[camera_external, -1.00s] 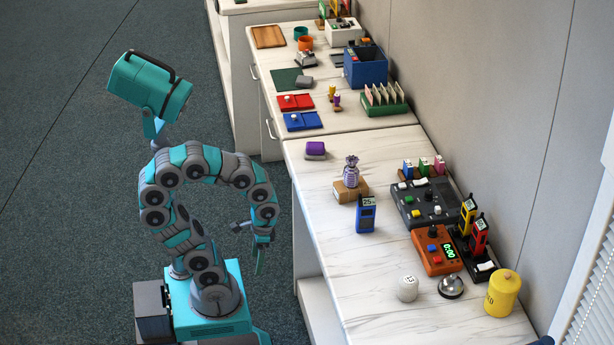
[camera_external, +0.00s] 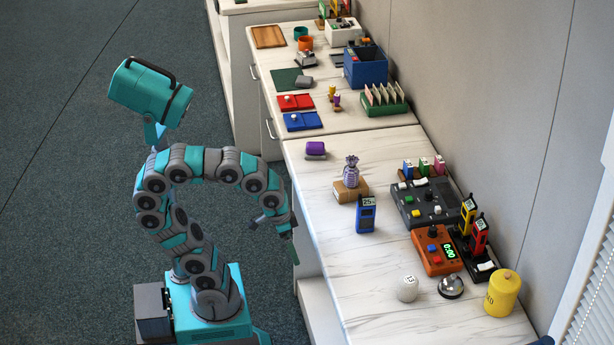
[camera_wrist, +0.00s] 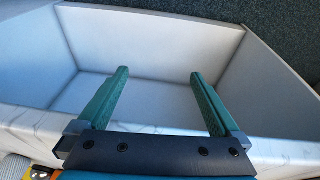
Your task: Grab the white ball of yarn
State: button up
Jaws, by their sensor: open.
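The white ball of yarn (camera_external: 405,288) sits on the near part of the marble-topped counter (camera_external: 345,275), with a small dark label on top. My gripper (camera_external: 285,240) hangs at the counter's left edge, to the left of the ball and apart from it. In the wrist view my gripper (camera_wrist: 160,80) shows two green fingers spread wide with nothing between them. Behind the fingers is an empty pale open compartment (camera_wrist: 155,105). I cannot make out the ball in the wrist view.
A silver-and-black knob (camera_external: 451,287) and a yellow canister (camera_external: 502,293) stand right of the ball. An orange timer box (camera_external: 434,252) is behind it. A blue device (camera_external: 365,215) stands farther back. The counter left of the ball is clear.

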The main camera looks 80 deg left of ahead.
jog(key=w+d+r+t+h+b, duration=0.2)
jog(key=w+d+r+t, duration=0.15)
jog(key=d+r, duration=0.75)
jog(key=m+t+h+b, duration=0.4)
jog(key=m+t+h, duration=0.1)
jog(key=m, duration=0.2)
send_near(401, 278)
jog(key=x, duration=0.4)
jog(key=shift+f, duration=0.4)
jog(key=shift+w+d, duration=0.4)
jog(key=shift+p+x, duration=0.3)
jog(key=shift+x, duration=3.2)
jog(key=shift+w+a+r, duration=0.1)
jog(key=shift+w+r, duration=0.05)
jog(key=shift+r, duration=0.05)
jog(key=c, duration=1.4)
